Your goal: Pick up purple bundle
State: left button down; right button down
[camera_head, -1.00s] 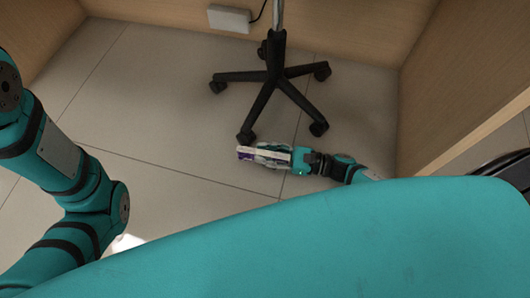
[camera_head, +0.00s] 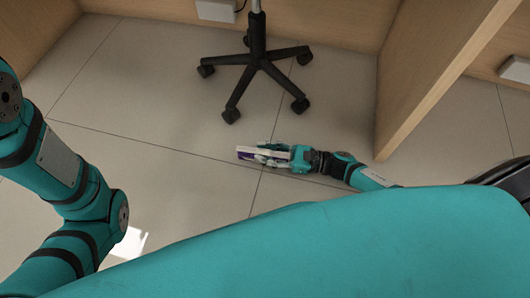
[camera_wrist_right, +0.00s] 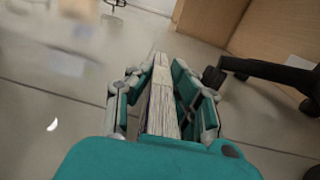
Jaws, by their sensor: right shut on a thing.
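The purple bundle (camera_head: 246,154) is a stack of notes with a purple face and pale edges. My right gripper (camera_head: 273,154) is shut on it near the middle of the head view, in front of the chair. In the right wrist view the bundle's layered pale edge (camera_wrist_right: 161,100) stands between the two fingers of my right gripper (camera_wrist_right: 162,95). The fingers hide much of its sides. From the head view I cannot tell how far it is above the floor. My left arm shows at the left, but its gripper is out of view.
A black wheeled chair base (camera_head: 255,70) stands just beyond my right gripper. A wooden panel (camera_head: 430,75) rises to the right. A white box (camera_head: 216,11) is at the back wall. Tiled floor (camera_head: 150,110) lies clear to the left.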

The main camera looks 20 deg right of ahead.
jog(key=shift+s, duration=0.3)
jog(key=c, duration=1.1)
grip_release()
jog(key=shift+c, duration=0.2)
jog(key=shift+d, duration=0.15)
jog(key=v, duration=1.2)
